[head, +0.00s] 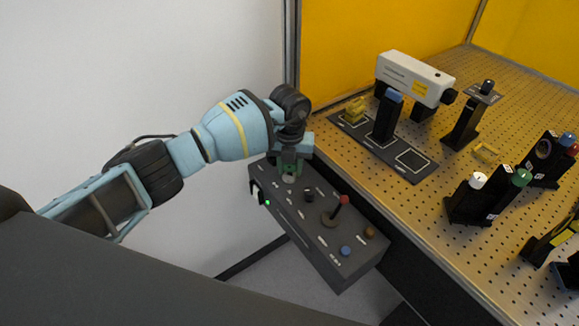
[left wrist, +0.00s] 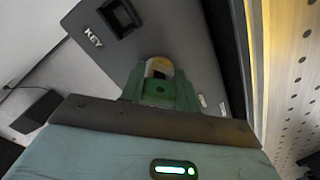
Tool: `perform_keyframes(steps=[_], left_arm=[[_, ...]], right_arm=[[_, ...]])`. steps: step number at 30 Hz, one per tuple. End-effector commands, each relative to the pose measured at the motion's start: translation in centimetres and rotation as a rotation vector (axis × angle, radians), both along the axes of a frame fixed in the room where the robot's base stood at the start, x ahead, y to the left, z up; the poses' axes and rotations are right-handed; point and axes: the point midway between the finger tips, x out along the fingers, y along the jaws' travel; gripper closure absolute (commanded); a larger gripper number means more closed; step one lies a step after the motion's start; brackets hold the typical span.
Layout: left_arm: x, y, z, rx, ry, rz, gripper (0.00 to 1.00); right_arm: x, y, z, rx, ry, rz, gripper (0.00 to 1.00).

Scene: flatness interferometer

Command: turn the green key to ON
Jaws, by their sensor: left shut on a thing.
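My left gripper (head: 288,168) reaches down over the far left end of the dark control box (head: 310,245). It is shut on the green key (left wrist: 160,91), which shows a small dark hole in the left wrist view. Just beyond the key is a pale round lock face (left wrist: 158,66), partly covered by the key and the jaws. The jaws hide much of the key in the head view. My right gripper is not in view.
The box also carries a red-tipped lever (head: 342,200), a blue button (head: 346,250), a brown knob (head: 369,232) and a small lit green lamp (head: 267,202). A perforated optical table (head: 460,220) with several mounts and a white laser unit (head: 412,78) stands to the right.

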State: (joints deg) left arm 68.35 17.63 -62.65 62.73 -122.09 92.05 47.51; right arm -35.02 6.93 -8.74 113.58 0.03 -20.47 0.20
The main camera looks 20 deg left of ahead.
Motion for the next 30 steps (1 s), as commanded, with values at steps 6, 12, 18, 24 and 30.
perform_keyframes(steps=[6, 12, 18, 24, 30], left_arm=[[-0.14, 0.01, -0.39, 0.001, 0.006, 0.008, 0.89], [-0.17, 0.05, -0.44, 0.002, 0.006, 0.078, 0.89], [-0.20, 0.14, -0.51, 0.002, 0.008, 0.209, 0.89], [-0.23, 0.14, -0.56, 0.002, 0.009, 0.219, 0.89], [-0.25, 0.17, -0.61, 0.003, 0.009, 0.251, 0.63]], right_arm=[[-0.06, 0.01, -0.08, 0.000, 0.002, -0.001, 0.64], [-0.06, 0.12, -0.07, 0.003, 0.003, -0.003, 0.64], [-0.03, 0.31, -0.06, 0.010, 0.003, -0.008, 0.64], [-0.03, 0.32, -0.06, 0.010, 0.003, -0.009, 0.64], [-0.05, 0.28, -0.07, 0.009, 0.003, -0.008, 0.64]])
